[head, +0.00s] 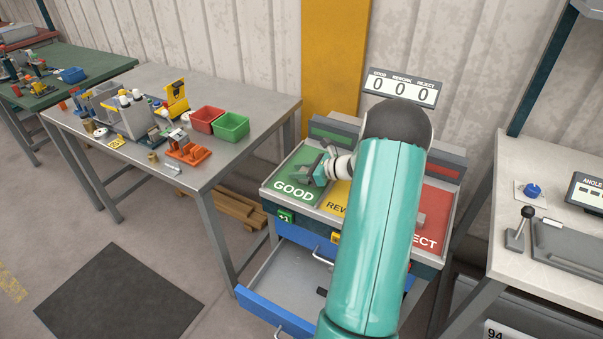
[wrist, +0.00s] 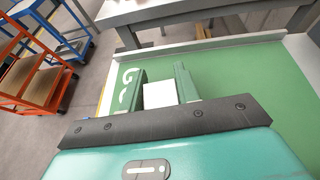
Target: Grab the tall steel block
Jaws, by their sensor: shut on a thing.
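My gripper (head: 314,172) is over the green GOOD area (head: 290,183) of the sorting stand, near its back right corner. In the wrist view its two green fingers (wrist: 160,76) are shut on a pale, square-faced block (wrist: 160,94), which I take to be the tall steel block. Only one pale face of the block shows between the fingers. In the head view the block is too small and too covered by my gripper to make out. How far the block is above the green surface cannot be told.
A yellow area and a red area (head: 437,205) lie right of the green one, partly behind my arm. A blue drawer (head: 277,310) stands open below. A grey table (head: 235,150) with red and green bins is at left. Orange and blue carts (wrist: 35,80) show in the wrist view.

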